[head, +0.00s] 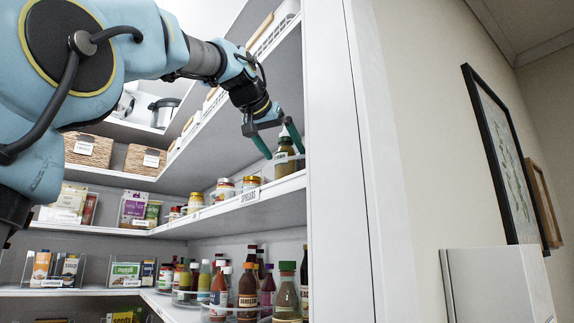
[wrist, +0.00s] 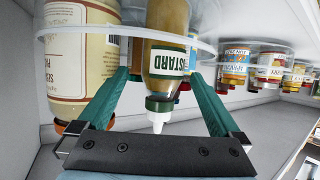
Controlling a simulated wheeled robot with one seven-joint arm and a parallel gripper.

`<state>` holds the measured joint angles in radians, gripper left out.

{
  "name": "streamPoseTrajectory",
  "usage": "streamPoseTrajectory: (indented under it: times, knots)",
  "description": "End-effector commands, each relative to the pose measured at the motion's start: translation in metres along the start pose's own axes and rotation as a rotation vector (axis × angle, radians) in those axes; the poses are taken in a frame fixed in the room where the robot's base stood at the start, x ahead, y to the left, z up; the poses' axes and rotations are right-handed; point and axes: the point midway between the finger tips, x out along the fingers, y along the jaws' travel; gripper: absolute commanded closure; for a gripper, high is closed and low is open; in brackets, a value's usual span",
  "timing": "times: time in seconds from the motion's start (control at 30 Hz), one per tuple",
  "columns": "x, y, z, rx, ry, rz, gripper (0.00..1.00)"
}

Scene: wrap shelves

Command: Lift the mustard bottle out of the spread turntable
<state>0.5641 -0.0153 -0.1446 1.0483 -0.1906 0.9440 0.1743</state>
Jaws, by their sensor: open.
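The mustard bottle (wrist: 168,50), with yellow-brown contents, a green-lettered label and a white nozzle, shows upside down in the wrist view. It stands in the clear-rimmed spread turntable (wrist: 206,45). My gripper (wrist: 159,76) is open, with one teal finger on each side of the bottle's upper part; no firm contact shows. In the head view my gripper (head: 283,153) is at the right end of the spreads shelf, around an olive-brown bottle. The far side of the mustard bottle is hidden.
A larger tan jar (wrist: 78,60) stands close beside the left finger in the wrist view. Several spread jars (head: 224,188) line the shelf (head: 270,193) to the left. The white cabinet post (head: 335,180) is close on the right; sauce bottles (head: 247,290) stand below.

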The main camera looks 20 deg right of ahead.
Motion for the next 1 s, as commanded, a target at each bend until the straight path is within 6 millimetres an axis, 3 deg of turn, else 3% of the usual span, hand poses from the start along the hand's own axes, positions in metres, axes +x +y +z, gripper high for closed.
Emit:
streamPoseTrajectory:
  times: [0.23,0.5,0.8,1.0]
  knots:
    - [0.019,-0.001,0.000,0.000,-0.002,0.000,0.00]
    - [0.056,-0.003,0.003,0.000,-0.002,-0.001,0.00]
    - [0.062,-0.003,0.004,0.000,0.001,-0.001,0.00]
    - [0.062,-0.003,0.004,0.000,0.001,-0.001,0.21]
